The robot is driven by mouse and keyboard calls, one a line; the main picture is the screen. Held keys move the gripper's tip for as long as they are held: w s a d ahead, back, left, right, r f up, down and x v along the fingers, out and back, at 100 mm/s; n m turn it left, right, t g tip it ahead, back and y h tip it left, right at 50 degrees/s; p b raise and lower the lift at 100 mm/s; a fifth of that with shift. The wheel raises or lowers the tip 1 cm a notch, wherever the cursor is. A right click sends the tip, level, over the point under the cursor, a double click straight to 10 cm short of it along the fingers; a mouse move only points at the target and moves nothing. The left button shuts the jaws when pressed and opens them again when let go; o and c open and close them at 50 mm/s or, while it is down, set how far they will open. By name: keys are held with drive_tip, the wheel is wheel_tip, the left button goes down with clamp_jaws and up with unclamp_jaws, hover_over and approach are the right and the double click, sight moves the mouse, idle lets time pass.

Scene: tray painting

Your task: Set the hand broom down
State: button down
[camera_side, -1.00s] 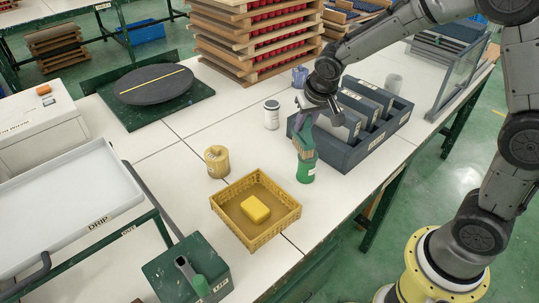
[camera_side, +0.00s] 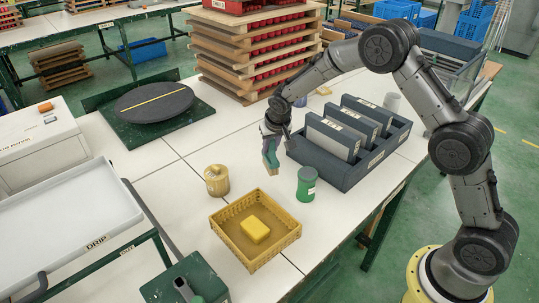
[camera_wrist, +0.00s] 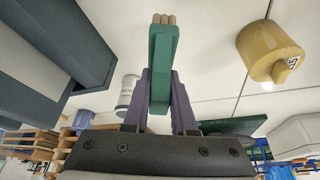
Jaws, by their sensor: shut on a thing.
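My gripper (camera_side: 270,142) is shut on the hand broom (camera_side: 272,162), a green piece with tan bristles at its tip. In the wrist view, the purple fingers of my gripper (camera_wrist: 160,92) clasp the green part of the hand broom (camera_wrist: 162,60), and its bristles point away from the fingers. The broom hangs over the white table (camera_side: 195,147), between the tan pot (camera_side: 217,180) and the green can (camera_side: 306,184). I cannot tell whether its tip touches the table.
A dark divided rack (camera_side: 350,173) with upright panels stands to the right. A yellow basket (camera_side: 275,258) holding a yellow sponge (camera_side: 254,229) is in front. A dark turntable (camera_side: 153,103) is at the back left. A white jar (camera_wrist: 125,95) shows in the wrist view. Table between turntable and pot is clear.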

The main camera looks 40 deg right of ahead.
sight(269, 155)
drive_tip(key=shift+w+f, duration=0.25)
drive_tip(key=shift+f, duration=1.5)
drive_tip(key=shift+f, duration=0.15)
drive_tip(key=c, duration=0.7)
unclamp_jaws()
